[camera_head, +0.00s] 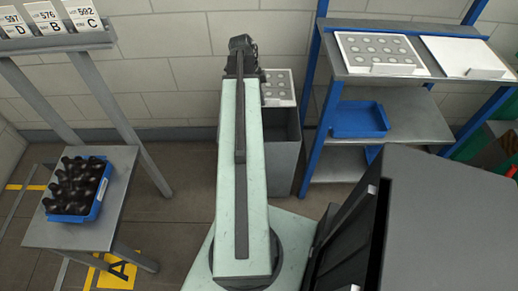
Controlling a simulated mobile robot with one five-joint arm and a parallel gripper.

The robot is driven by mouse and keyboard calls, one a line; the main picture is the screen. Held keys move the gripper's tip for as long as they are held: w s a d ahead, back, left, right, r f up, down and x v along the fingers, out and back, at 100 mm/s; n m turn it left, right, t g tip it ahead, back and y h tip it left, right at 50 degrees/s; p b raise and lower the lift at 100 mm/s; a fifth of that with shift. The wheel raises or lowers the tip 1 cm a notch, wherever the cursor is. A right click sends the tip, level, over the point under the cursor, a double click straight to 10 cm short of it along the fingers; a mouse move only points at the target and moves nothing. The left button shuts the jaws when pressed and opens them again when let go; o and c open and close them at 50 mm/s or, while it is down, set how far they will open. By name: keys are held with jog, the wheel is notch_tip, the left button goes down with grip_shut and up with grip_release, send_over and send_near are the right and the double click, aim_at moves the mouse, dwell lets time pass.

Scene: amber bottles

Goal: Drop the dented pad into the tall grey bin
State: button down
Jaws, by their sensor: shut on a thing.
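A white pad (278,85) marked with several grey round spots shows to the right of my arm, over the back of the tall grey bin (285,150). My arm covers the left part of the pad and of the bin. My gripper (240,62) is at the far end of the arm, near the wall, at the pad's upper left. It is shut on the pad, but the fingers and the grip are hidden. I cannot tell the pad's height above the rim.
A blue rack shelf at right bears another spotted white pad (378,50), a plain white pad (470,54) and a blue tray (360,121). At left, a grey table (65,235) holds a blue crate (94,211) of dark bottles below number cards (47,18).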

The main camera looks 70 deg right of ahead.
notch_tip(320, 180, down, 6)
jog(key=b, duration=0.5)
jog(key=shift+b, duration=0.4)
jog(key=c, duration=1.5)
grip_release()
jog(key=shift+r, duration=0.15)
jog(key=p+v, duration=0.8)
jog(key=shift+f, duration=0.2)
